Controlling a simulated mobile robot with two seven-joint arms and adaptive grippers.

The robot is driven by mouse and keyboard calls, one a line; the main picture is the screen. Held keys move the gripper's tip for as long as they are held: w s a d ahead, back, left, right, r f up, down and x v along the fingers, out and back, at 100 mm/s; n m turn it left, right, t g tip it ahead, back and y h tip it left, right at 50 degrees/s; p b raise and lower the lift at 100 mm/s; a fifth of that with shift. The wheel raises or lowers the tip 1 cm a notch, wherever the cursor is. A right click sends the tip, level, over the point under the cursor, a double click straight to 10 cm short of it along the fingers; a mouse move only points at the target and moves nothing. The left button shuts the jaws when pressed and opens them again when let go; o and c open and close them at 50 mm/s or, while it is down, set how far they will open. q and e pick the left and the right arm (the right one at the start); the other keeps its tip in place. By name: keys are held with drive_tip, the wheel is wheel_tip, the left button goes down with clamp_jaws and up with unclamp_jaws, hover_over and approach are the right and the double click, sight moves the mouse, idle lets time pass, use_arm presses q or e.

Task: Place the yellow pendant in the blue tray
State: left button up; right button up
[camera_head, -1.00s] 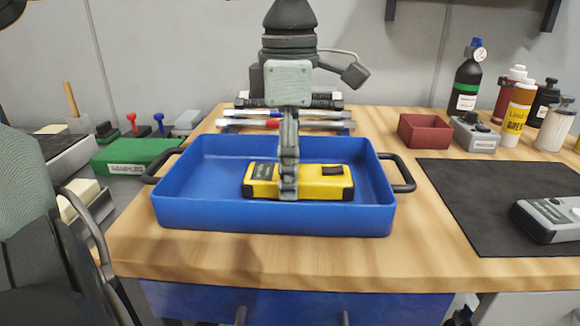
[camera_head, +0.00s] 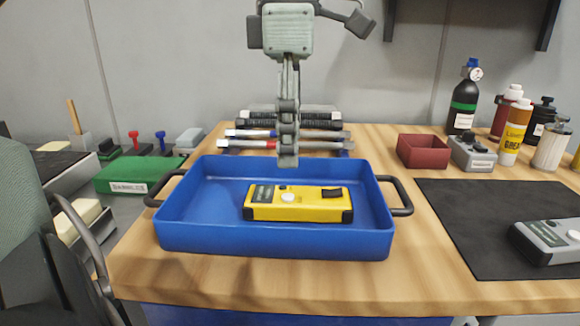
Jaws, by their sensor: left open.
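The yellow pendant (camera_head: 311,209) has black corners and a white knob. It lies flat inside the blue tray (camera_head: 230,239), which has a dark handle at each side and stands on the wooden bench. My left gripper (camera_head: 287,160) hangs above the tray's back part, above and apart from the pendant. It is open and holds nothing; its fingers overlap edge-on in this view. My right gripper is not in view.
A grey pendant (camera_head: 550,240) lies on a black mat (camera_head: 465,255) at the right. A red bin (camera_head: 423,151), a grey box (camera_head: 473,152) and several bottles stand behind it. Rods on a rack (camera_head: 240,143) lie behind the tray. A green case (camera_head: 135,175) is at the left.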

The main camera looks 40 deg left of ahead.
use_arm(q)
wheel_tip(320, 180, up, 4)
drive_tip(key=shift+f, duration=0.15)
drive_tip(key=shift+s, duration=0.1)
idle(0.5)
